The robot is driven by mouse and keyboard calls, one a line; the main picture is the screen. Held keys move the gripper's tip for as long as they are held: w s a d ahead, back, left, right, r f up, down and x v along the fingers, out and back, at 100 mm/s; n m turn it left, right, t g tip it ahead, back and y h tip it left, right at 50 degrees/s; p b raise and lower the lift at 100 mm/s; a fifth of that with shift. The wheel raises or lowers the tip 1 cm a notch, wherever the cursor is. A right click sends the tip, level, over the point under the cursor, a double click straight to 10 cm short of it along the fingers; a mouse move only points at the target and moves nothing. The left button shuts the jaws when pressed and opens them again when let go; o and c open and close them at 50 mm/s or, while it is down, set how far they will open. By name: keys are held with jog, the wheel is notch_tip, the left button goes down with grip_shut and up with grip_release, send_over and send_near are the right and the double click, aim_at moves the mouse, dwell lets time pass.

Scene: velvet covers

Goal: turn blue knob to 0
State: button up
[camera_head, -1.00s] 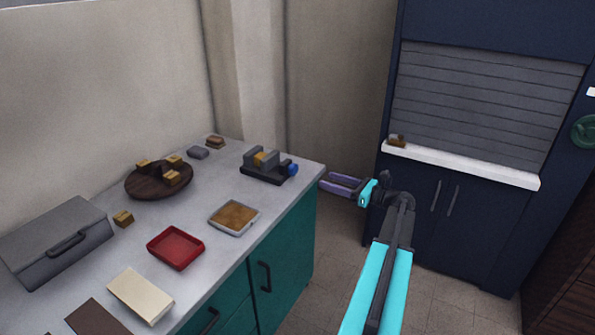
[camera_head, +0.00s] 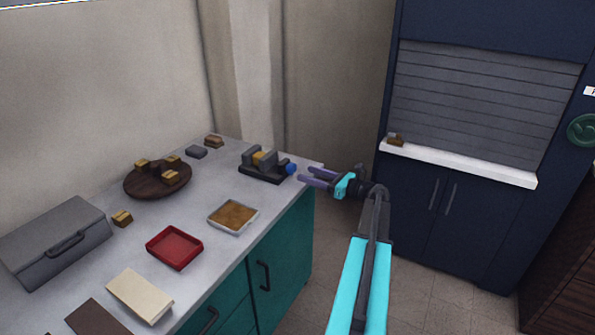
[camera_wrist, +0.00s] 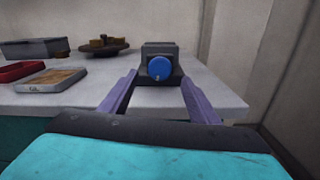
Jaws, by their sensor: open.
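The blue knob (camera_head: 291,169) is on the right end of a dark grey vise-like device (camera_head: 262,168) at the counter's far right corner. In the wrist view the round knob (camera_wrist: 159,68) faces me, with a small mark on its face. It lies ahead of and between my two purple fingers. My gripper (camera_head: 308,178) is open and empty, just right of the knob, its fingers pointing at it. The wrist view shows the open gripper (camera_wrist: 157,95) with clear space between its fingers. I cannot read any number on the device.
The grey counter (camera_head: 205,188) holds a tray with a brown surface (camera_head: 233,217), a red tray (camera_head: 175,247), a round wooden board (camera_head: 140,186) with blocks, and a grey case (camera_head: 55,240). A dark blue cabinet (camera_head: 410,210) stands at the right. Floor between is open.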

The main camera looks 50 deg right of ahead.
aim_at(294, 169)
jog(key=shift+x, duration=3.05)
jog(key=c, duration=1.1)
jog(key=shift+o, duration=0.2)
